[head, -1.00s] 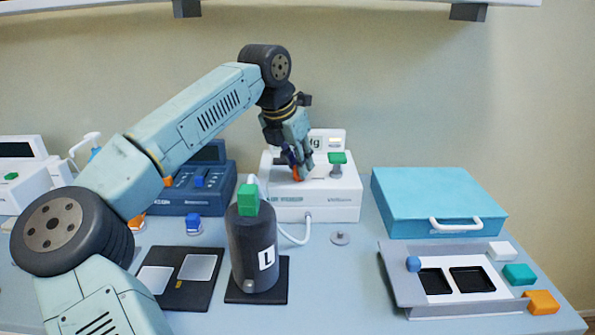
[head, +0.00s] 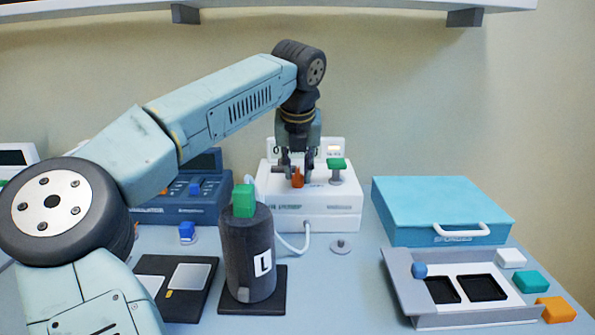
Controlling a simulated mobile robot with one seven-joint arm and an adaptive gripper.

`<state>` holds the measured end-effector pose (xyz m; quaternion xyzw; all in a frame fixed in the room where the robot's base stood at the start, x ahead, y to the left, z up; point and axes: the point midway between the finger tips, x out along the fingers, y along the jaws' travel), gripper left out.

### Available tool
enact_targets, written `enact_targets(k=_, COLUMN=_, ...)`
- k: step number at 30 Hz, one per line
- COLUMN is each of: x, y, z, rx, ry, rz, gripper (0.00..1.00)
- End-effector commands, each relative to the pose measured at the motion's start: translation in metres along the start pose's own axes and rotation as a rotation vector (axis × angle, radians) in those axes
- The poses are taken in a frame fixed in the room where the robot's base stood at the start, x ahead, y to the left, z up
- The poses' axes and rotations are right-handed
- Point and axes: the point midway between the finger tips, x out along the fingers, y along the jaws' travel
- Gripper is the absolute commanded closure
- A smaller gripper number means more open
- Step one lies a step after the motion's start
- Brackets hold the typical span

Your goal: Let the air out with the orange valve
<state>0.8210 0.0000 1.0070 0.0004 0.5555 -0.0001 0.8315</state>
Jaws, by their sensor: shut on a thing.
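The orange valve (head: 298,179) stands on top of the white device (head: 335,200) at the back middle of the table. My gripper (head: 297,176) points down over it, one finger on each side, and is shut on it. A green knob (head: 337,163) on a grey stem stands on the same device, just right of my gripper. A white hose (head: 291,247) runs from the device's front toward the dark cylinder marked L (head: 249,265). The device's display behind my gripper is partly hidden by the fingers.
The dark cylinder, with a green block on top, stands in front of the device. A dark blue device (head: 180,205) stands to the left, partly behind my arm. A turquoise case (head: 435,205) and a grey tray (head: 400,268) are at right.

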Motion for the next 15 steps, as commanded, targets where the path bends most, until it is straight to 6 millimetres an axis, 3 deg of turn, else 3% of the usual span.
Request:
enact_targets(k=14, x=-0.0004, y=0.0000, z=0.0002, rx=-0.016, ry=0.000, rz=0.006, gripper=1.00)
enact_targets(k=15, x=-0.0004, y=0.0000, z=0.0002, rx=-0.016, ry=0.000, rz=0.006, gripper=0.77)
